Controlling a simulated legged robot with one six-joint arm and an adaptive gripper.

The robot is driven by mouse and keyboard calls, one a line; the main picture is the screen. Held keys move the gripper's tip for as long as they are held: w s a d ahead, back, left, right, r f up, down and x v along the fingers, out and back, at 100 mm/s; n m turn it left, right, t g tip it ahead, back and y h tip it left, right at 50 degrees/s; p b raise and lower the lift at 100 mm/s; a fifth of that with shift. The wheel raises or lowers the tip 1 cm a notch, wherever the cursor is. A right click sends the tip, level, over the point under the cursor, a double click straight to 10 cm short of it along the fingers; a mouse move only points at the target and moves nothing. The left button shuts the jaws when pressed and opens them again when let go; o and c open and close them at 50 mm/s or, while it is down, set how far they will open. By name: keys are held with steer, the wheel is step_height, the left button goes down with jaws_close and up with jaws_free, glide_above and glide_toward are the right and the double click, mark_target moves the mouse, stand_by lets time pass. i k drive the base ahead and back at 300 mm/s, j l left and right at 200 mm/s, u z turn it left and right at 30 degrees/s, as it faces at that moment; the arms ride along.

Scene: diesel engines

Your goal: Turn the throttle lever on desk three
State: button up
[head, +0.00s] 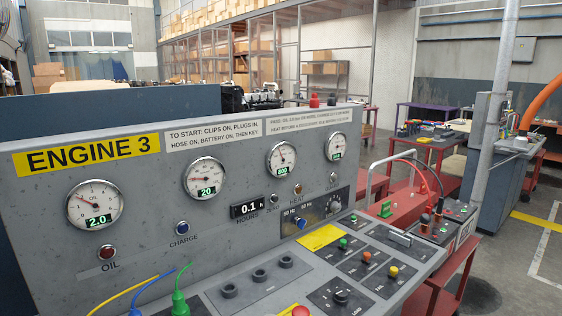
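Desk three is the grey sloped console with a yellow "ENGINE 3" label (88,155) on its upright panel. Its control top (262,300) runs along the bottom of the head view. A black rotary knob (340,297) sits on a dark plate near the bottom edge. A small pale lever-like part (402,238) lies in a dark plate further right. I cannot tell for sure which control is the throttle lever. The bottom of the desk top is cut off by the frame. My gripper is not in view.
Yellow, blue and green leads (180,300) rise at the desk's lower left. Several gauges (95,205) line the panel. A red button (300,311) is at the bottom edge. A red cart (410,185) with a metal hoop handle stands right behind; open floor (520,255) lies right.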

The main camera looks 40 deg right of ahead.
mark_target(424, 219)
steer(key=z, duration=2.25)
